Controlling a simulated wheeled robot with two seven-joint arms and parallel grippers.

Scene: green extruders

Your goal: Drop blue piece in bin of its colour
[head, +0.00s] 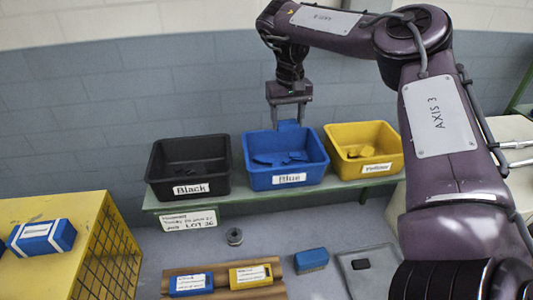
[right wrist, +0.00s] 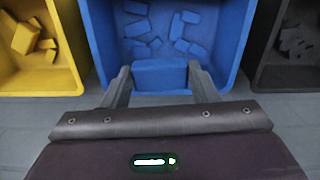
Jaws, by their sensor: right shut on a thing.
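My right gripper (head: 289,113) hangs, pointing down, above the blue bin (head: 258,182), which is labelled "Blue". It is shut on a blue piece (head: 288,125), whose lower part shows below the fingers. In the right wrist view the blue piece (right wrist: 160,74) sits between the two fingers of the gripper (right wrist: 159,76), with the blue bin (right wrist: 237,38) beyond it. Several blue pieces lie on that bin's floor. My left gripper is in neither view.
A black bin (head: 152,181) stands left of the blue bin and a yellow bin (head: 341,171) right, on a green shelf (head: 235,199). Blue blocks (head: 190,284) (head: 311,260) and a yellow block (head: 250,275) lie below. A yellow box (head: 60,270) at left bears a blue block (head: 42,237).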

